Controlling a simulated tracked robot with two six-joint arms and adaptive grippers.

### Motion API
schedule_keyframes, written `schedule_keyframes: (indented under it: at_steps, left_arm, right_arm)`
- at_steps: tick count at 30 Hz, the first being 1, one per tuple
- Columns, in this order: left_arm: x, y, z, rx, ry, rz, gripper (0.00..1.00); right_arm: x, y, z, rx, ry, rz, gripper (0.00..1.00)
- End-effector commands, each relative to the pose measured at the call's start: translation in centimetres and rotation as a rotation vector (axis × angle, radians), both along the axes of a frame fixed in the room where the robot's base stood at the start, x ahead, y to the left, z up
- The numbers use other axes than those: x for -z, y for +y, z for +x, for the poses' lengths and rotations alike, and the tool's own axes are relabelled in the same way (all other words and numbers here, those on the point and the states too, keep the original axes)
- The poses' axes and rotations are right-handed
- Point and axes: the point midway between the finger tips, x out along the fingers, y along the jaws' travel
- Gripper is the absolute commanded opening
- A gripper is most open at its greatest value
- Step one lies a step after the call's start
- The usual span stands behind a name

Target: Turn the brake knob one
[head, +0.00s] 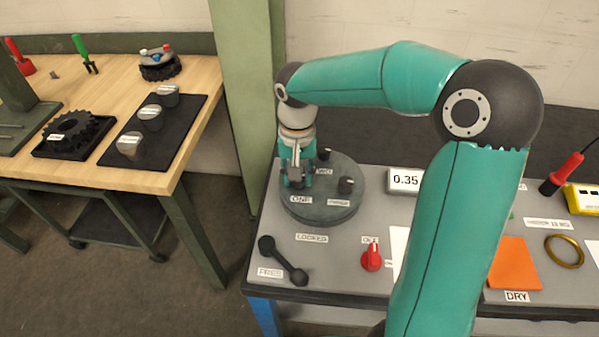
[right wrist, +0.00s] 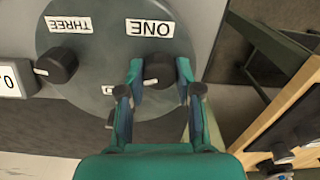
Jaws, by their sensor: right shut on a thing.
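The round grey-green brake disc (head: 320,212) sits on the grey bench and carries several black knobs. Knob one (right wrist: 158,68), beside the ONE label, is dark with a white mark on its edge. My right gripper (head: 297,178) is lowered over it; in the right wrist view its fingers (right wrist: 160,88) stand on both sides of the knob and are shut on it. In the head view the fingers mostly hide this knob. Knob three (head: 346,185) stands to the right, and another knob (head: 323,153) stands behind. My left gripper is not in view.
A black lever (head: 283,262) lies between the LOCKED and FREE labels. A red knob (head: 371,257), a 0.35 display (head: 405,180), an orange cloth (head: 513,264) and a brass ring (head: 564,252) are on the bench. A wooden table (head: 110,90) stands left.

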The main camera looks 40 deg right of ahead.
Motion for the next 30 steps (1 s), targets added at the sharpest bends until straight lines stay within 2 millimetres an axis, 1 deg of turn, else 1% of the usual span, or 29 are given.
schedule_keyframes:
  at_steps: [3, 9, 23, 24, 28, 30]
  left_arm:
    - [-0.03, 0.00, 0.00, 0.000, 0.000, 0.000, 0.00]
    - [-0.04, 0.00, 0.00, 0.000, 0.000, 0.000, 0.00]
    - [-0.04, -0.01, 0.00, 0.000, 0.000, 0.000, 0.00]
    - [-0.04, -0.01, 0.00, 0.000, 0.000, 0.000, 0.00]
    - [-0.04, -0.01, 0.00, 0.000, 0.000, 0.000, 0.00]
    - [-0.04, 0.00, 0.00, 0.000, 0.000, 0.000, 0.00]
  right_arm:
    - [-0.07, 0.14, 0.13, -0.063, -0.005, 0.004, 0.00]
    - [-0.07, 0.14, 0.13, -0.128, -0.005, 0.004, 0.00]
    - [-0.07, 0.13, 0.09, -0.146, -0.004, 0.004, 0.00]
    - [-0.07, 0.13, 0.09, -0.146, -0.004, 0.004, 0.36]
    - [-0.06, 0.09, 0.05, -0.146, -0.003, 0.003, 0.57]
    - [-0.05, 0.06, 0.03, -0.146, -0.002, 0.002, 0.59]
